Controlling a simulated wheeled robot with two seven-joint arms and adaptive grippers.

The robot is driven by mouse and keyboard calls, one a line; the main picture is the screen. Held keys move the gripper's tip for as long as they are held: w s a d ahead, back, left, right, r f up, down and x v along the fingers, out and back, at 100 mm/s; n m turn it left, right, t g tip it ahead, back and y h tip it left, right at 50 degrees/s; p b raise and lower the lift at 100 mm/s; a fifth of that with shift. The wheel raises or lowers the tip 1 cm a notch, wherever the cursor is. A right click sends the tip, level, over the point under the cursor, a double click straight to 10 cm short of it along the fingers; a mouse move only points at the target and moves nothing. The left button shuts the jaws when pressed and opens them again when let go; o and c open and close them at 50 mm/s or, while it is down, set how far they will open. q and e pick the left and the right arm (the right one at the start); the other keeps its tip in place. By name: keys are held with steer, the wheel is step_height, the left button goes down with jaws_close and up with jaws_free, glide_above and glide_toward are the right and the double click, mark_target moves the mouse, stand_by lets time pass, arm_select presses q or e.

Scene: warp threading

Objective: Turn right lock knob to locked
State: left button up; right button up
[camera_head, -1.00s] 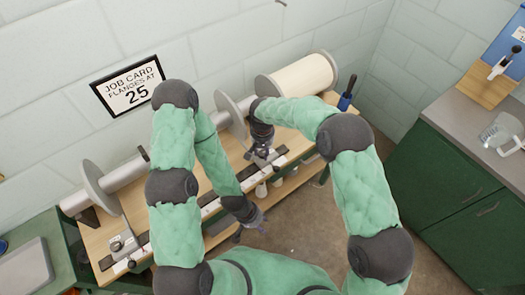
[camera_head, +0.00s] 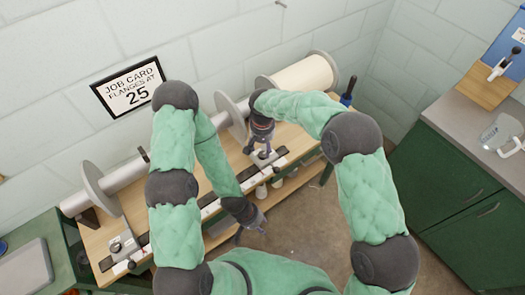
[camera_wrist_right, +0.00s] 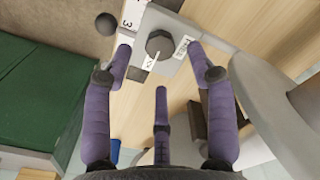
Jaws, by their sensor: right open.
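The right lock knob (camera_wrist_right: 160,43) is dark and faceted, with a white pointer line, on a grey metal block (camera_wrist_right: 172,68) with small white labels. In the right wrist view it lies beyond and between the fingertips of my right gripper (camera_wrist_right: 160,72), which is open with its purple fingers spread around empty space. The fingers appear apart from the knob. In the head view my right gripper (camera_head: 262,150) is over the right end of the ruled rail and largely hides the knob. My left gripper (camera_head: 250,228) hangs in front of the bench, open and empty.
The ruled rail (camera_head: 210,209) runs along the wooden bench (camera_head: 102,235). A left lock block (camera_head: 122,249) sits at its left end. A roller with round flanges (camera_head: 97,190) lies behind. A dark ball (camera_wrist_right: 106,24) is left of the knob in the wrist view.

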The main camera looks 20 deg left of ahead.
mark_target(262, 154)
step_height(262, 154, up, 8)
steer(key=shift+f, duration=0.1)
stand_by(0.7)
